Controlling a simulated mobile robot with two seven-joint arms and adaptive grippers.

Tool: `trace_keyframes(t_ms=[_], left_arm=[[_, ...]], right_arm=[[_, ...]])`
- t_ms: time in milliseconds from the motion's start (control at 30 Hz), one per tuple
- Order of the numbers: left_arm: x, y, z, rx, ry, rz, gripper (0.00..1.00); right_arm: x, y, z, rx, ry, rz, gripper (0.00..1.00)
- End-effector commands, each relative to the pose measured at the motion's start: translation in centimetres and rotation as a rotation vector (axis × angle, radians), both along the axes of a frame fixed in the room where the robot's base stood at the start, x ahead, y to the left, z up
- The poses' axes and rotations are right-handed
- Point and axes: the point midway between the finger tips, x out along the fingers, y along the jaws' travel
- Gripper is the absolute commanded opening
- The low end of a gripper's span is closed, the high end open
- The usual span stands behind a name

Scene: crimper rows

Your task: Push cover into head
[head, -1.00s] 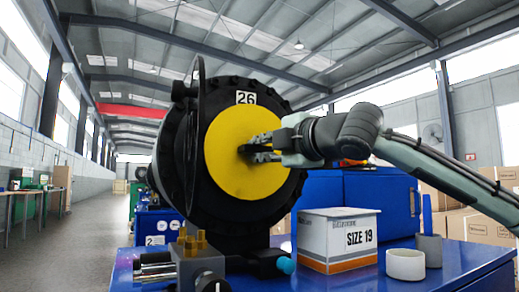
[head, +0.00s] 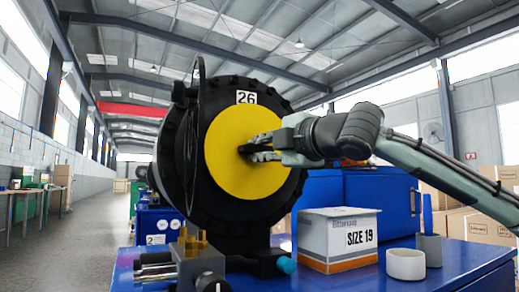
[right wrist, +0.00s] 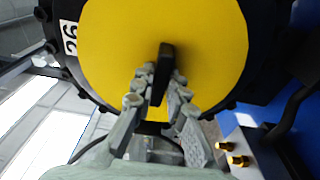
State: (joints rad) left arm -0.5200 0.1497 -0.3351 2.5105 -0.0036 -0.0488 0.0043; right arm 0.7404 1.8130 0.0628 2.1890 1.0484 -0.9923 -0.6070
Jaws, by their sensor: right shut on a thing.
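The yellow round cover (head: 232,165) sits at the front face of the big black crimper head (head: 266,100), which bears a label "26". In the right wrist view the cover (right wrist: 205,45) fills the middle, with a black handle (right wrist: 165,62) standing out from it. My right gripper (head: 250,150) is at the cover's centre, and in the right wrist view its fingers (right wrist: 160,85) are shut on the black handle from both sides. The cover's yellow face looks flat against the head; its depth inside cannot be told. My left gripper is not in view.
The crimper stands on a blue bench (head: 440,272). A "SIZE 19" box (head: 328,242), a white ring (head: 405,264) and a grey cup (head: 429,248) stand right of it. A metal block with brass fittings (head: 196,265) is at front left.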

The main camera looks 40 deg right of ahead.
Motion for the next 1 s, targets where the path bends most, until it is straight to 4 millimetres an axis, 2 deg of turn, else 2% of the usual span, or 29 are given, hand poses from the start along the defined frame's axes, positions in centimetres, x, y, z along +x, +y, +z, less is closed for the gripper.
trace_keyframes(t_ms=[567,1000], left_arm=[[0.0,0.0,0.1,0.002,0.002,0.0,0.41],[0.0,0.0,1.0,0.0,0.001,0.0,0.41]], right_arm=[[0.0,0.0,0.1,0.0,-0.002,0.0,0.0],[1.0,-0.4,0.2,0.001,-0.002,-0.001,0.0]])
